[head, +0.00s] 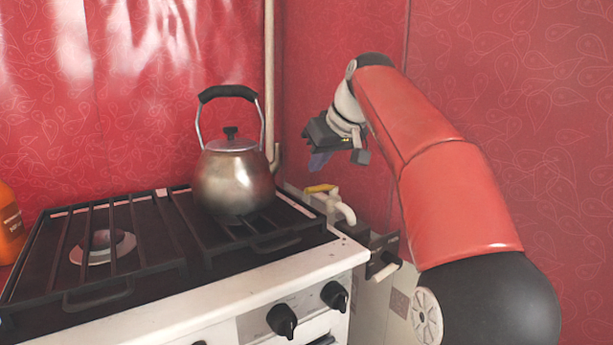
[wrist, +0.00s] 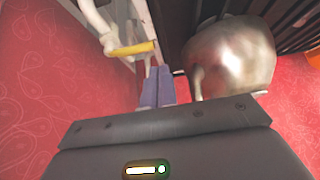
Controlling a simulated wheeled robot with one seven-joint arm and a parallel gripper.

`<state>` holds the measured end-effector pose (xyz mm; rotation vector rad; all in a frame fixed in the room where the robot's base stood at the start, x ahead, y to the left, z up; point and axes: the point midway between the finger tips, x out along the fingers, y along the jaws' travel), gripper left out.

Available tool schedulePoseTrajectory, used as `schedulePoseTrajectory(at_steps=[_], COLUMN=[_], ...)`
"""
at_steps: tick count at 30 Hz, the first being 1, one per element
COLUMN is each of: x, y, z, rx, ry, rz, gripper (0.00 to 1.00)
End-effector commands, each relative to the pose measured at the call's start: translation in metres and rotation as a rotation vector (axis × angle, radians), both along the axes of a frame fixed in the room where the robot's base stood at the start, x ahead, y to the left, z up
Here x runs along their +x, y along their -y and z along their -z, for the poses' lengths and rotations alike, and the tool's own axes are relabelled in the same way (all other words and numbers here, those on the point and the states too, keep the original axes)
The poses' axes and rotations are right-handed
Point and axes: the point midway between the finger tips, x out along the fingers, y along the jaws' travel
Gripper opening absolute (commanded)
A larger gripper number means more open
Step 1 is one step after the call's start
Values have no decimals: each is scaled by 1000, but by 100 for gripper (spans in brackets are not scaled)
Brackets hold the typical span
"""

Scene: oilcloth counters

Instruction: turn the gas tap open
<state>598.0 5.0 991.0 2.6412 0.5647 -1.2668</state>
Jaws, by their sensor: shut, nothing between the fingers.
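The gas tap shows as a yellow lever handle (head: 321,188) on a pale pipe (head: 345,212), beside the right rear of the stove. In the wrist view the yellow handle (wrist: 133,49) lies just beyond my fingertips and looks crosswise to the pale pipe (wrist: 95,20) at upper left. My gripper (head: 319,161) points down above the handle, with a visible gap between them in the head view. Its bluish fingers also show in the wrist view (wrist: 157,85), side by side, shut and empty. The tap's body is partly hidden.
A metal kettle (head: 233,178) stands on the stove grate (head: 130,240), close to my gripper's side in the wrist view (wrist: 230,55). A tall pipe (head: 269,80) runs up the red wall. An orange bottle (head: 9,225) stands at far left.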

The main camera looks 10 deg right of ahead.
Motion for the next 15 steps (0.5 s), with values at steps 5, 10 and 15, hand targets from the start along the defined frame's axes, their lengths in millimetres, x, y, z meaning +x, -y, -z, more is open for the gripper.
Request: schedulePoseTrajectory(at_steps=[5, 10, 15], x=[30, 38, 52], y=[16, 16, 8], z=[-15, -14, 4], rx=[11, 13, 13], ry=[56, 68, 66], rz=[-68, -86, -87], gripper=[0, 0, 0])
